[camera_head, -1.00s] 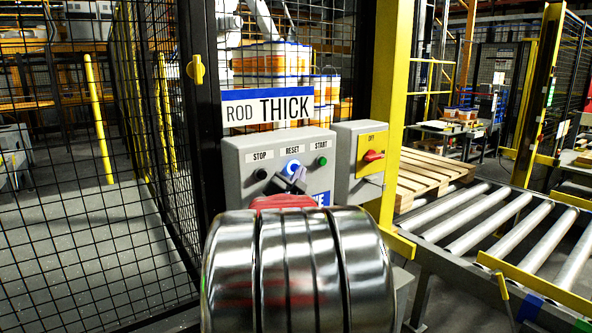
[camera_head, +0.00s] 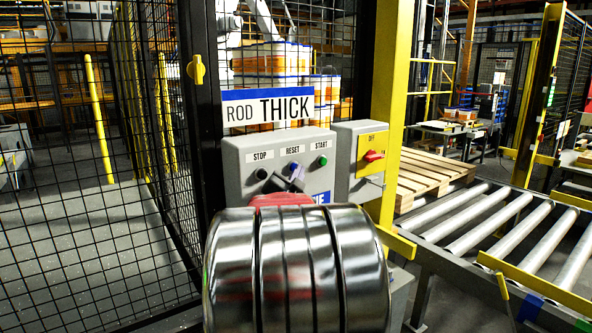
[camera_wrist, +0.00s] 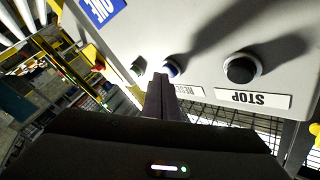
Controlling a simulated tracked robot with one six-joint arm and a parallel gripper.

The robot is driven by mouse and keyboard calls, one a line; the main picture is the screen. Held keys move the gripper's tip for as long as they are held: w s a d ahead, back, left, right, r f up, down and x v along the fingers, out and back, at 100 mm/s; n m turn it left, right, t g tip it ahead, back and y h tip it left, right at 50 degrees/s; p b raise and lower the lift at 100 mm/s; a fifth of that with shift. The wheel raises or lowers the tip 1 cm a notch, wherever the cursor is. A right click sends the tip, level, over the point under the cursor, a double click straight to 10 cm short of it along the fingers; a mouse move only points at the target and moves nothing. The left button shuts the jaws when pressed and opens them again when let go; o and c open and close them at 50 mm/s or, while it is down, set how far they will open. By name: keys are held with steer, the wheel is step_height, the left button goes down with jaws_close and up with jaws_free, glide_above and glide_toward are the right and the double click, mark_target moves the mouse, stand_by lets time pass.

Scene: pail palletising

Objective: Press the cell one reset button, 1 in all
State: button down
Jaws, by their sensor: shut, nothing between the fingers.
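The grey control box (camera_head: 236,184) carries a row of buttons labelled STOP, RESET and START. The RESET button (camera_head: 294,166) is dark blue and unlit, just above my fingertips in the head view. My gripper (camera_head: 289,182) is shut and empty, in front of the box just below RESET. In the wrist view my fingertips (camera_wrist: 160,78) point up at the box, close beside the blue RESET button (camera_wrist: 171,68) and partly over its label. I cannot tell whether they touch it. My own arm hides the box's lower part.
The black STOP button (camera_head: 261,174) is left of RESET and the green START button (camera_head: 323,160) right of it. A red-and-yellow switch (camera_head: 373,156) is on a box to the right. Mesh fence (camera_head: 90,200) stands left; a roller conveyor (camera_head: 500,225) with a pallet (camera_head: 425,175) is right.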

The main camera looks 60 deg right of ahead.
stand_by(0.5)
steer(key=shift+s+a, duration=0.35)
steer(key=shift+s, duration=0.4)
steer(key=shift+s, duration=0.1)
steer(key=s, duration=0.1)
steer(key=s+a, duration=0.1)
steer(key=s, duration=0.1)
steer(key=s+a, duration=0.1)
steer(key=shift+s+a, duration=0.15)
stand_by(0.3)
stand_by(0.8)
